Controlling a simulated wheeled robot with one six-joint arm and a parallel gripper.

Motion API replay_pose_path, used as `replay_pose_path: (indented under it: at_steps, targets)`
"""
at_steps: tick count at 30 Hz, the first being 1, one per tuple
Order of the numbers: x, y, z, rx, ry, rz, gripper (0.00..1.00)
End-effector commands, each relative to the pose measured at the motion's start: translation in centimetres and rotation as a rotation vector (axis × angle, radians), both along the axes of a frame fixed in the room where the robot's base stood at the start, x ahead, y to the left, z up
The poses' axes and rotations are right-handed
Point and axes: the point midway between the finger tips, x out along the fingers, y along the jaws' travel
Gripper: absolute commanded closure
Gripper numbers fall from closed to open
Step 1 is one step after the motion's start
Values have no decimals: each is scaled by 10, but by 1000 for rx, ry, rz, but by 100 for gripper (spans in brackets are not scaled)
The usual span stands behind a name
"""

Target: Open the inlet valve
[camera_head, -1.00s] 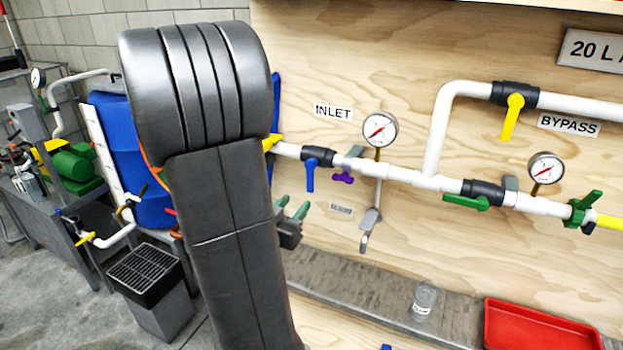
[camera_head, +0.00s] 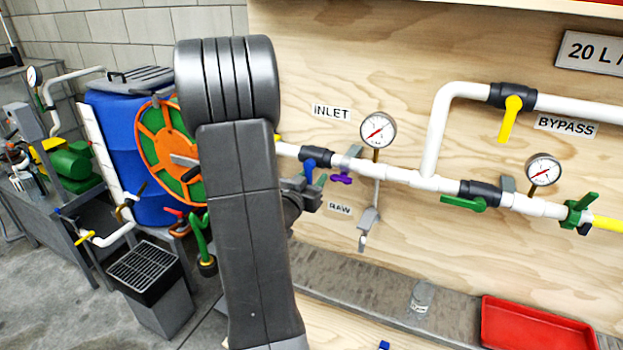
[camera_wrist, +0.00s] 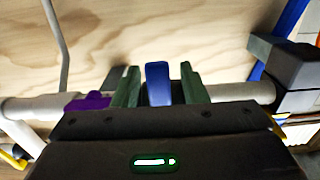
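The inlet valve is a black body (camera_head: 315,156) on the white pipe under the INLET label (camera_head: 332,113). Its blue lever (camera_head: 308,168) hangs down from the pipe, its lower part partly hidden by my gripper (camera_head: 313,184). In the wrist view the blue lever (camera_wrist: 158,83) stands between the two green fingers of my gripper (camera_wrist: 159,86). The fingers are apart, with a visible gap on each side of the lever. Part of my gripper is hidden behind my arm in the head view.
A small purple handle (camera_head: 341,179) and a pressure gauge (camera_head: 378,130) are close to the right of the valve. A sampling tap (camera_head: 367,222) hangs below. A glass jar (camera_head: 421,298) and a red tray (camera_head: 535,327) sit on the ledge. An orange reel (camera_head: 165,150) is left.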

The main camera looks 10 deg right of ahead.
Motion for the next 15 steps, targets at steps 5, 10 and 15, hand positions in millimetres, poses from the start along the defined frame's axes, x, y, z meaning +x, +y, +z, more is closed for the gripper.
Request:
replay_pose_path:
  at_steps: [5, 10, 15]
  targets:
    - [0, 0, 0, 0, 0, 0, 75]
    - [0, 0, 0, 0, 0, 0, 100]
    - [0, 0, 0, -1, 1, 0, 100]
